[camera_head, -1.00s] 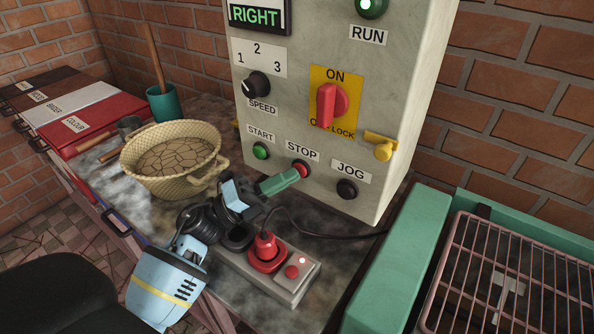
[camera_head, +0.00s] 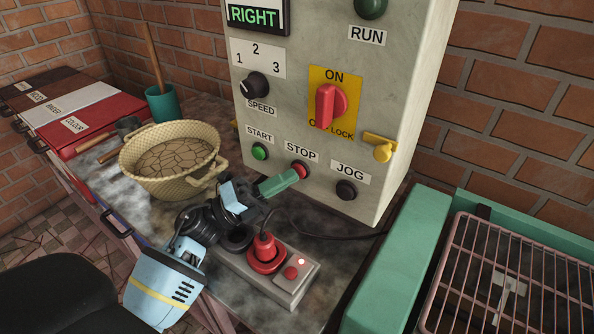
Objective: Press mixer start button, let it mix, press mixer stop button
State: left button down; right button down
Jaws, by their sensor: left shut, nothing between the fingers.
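The control box (camera_head: 300,110) stands on the bench with labelled controls on its front. The green START button (camera_head: 260,151) is at its lower left. The red STOP button (camera_head: 301,169) is to the right of START. My left gripper (camera_head: 290,179) is shut, with its green fingertips at the STOP button; they appear to touch it and cover its lower left part. The RUN lamp (camera_head: 371,7) at the top is dark green and unlit. The red ON switch (camera_head: 330,106) and black SPEED knob (camera_head: 255,86) sit above. My right gripper is not in view.
A black JOG button (camera_head: 346,190) is right of STOP. A socket strip (camera_head: 285,288) with a red plug and cable lies below my left gripper. A woven basket (camera_head: 171,191) stands at left. A green unit with a wire grill (camera_head: 510,275) fills the lower right.

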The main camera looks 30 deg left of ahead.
pick_arm(q)
jog(key=shift+s+d+f, duration=0.1)
jog(key=shift+s+f, duration=0.3)
jog(key=shift+s, duration=0.2)
jog(key=s, duration=0.3)
jog(key=s+a, duration=0.1)
jog(key=s, duration=0.1)
jog(key=shift+r+p, duration=0.2)
jog(key=shift+p, duration=0.15)
dwell(0.4)
